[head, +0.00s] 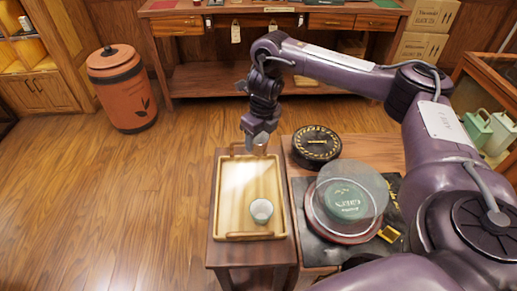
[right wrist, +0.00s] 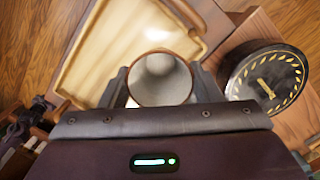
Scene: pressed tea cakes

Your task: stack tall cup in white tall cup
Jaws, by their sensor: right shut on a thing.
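A small white cup (head: 262,208) stands upright on the wooden tray (head: 226,212), near the tray's front right corner. My right gripper (head: 258,142) is above the tray's far end. It is shut on a cup with a brown rim and a pale inside. In the right wrist view this held cup (right wrist: 160,80) sits between the two fingers (right wrist: 158,88), its open mouth facing the camera. In the head view the fingers hide most of it. The held cup is apart from the white cup, farther back. My left gripper is not in view.
A black round tin (head: 316,143) with gold marks stands right of the tray. A green tea cake (head: 345,200) lies under a clear round cover on a dark mat (head: 318,247). An orange bin (head: 123,88) stands at the back left. The tray's middle is clear.

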